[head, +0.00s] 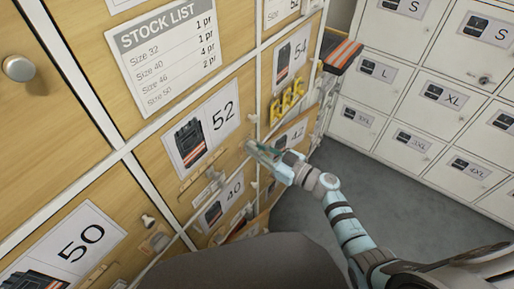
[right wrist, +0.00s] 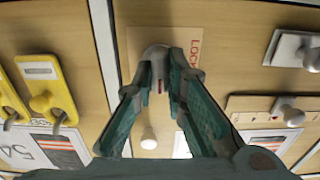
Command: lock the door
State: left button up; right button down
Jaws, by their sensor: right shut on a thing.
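The wooden locker door with the label 52 (head: 200,125) looks closed in the head view. My right gripper (head: 252,150) is at its right side. In the right wrist view, the same gripper (right wrist: 161,78) has its green fingers closed around a grey turn knob (right wrist: 156,54). The knob sits on a pale plate (right wrist: 194,58) with red letters that read "LOCK", partly covered by a finger. A round white knob (right wrist: 149,138) shows between the fingers, apart from them. The exact angle of the turn knob is hard to tell. My left gripper is out of view.
Yellow latch pieces (head: 287,97) stick out beside the gripper; they also show in the right wrist view (right wrist: 45,88). Other doors carry knobs and labels, such as 50 (head: 75,245). White lockers (head: 405,100) stand at the right. Grey floor (head: 375,185) lies open between them.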

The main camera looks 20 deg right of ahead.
jog(key=shift+n, duration=0.3)
jog(key=shift+s+a+f+n+b, duration=0.15)
jog(key=shift+n+b, duration=0.15)
jog(key=shift+n, duration=4)
jog(key=shift+f+n+b, duration=0.1)
jog(key=shift+n+b, duration=0.2)
jog(key=shift+n, duration=4)
jog(key=c, duration=1.6)
grip_release()
